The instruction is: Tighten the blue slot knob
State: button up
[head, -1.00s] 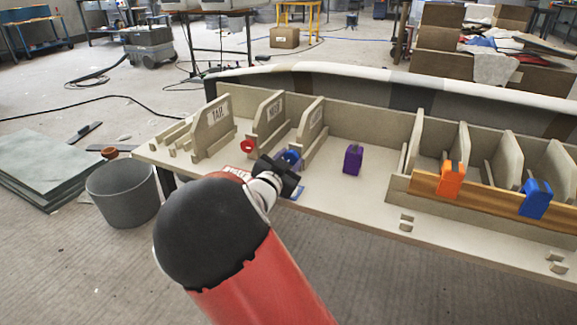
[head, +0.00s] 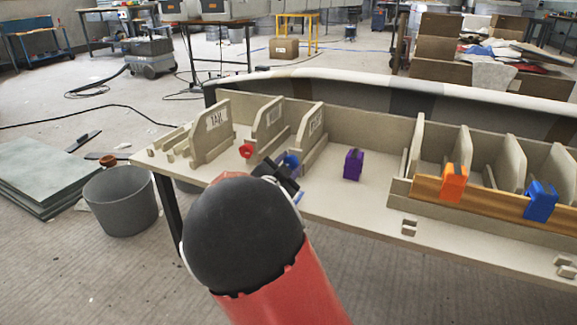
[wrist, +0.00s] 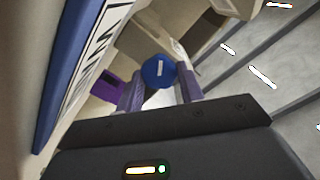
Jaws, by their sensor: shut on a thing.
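The blue slot knob (head: 291,161) sits at the front of the right-hand labelled upright panel on the mould table. In the wrist view the round blue knob (wrist: 158,70) shows a pale mark on its face. My gripper (wrist: 160,88) is shut on it, with one finger on each side. In the head view my gripper (head: 281,174) is a dark shape just below the knob, partly hidden by my black and red arm. The red knob (head: 246,151) stands to the left, at the middle panel.
A purple clamp (head: 353,165) stands on the table right of the knob. An orange clip (head: 453,182) and a blue clip (head: 541,200) sit on a wooden rail. A blue-edged sign (wrist: 82,60) is close in the wrist view. A grey bin (head: 122,202) stands at left.

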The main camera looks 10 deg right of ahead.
jog(key=o, duration=1)
jog(key=shift+a, duration=0.1)
jog(key=p+v, duration=0.1)
jog(key=v, duration=0.6)
jog(key=shift+s+a, duration=0.2)
jog(key=shift+s, duration=0.1)
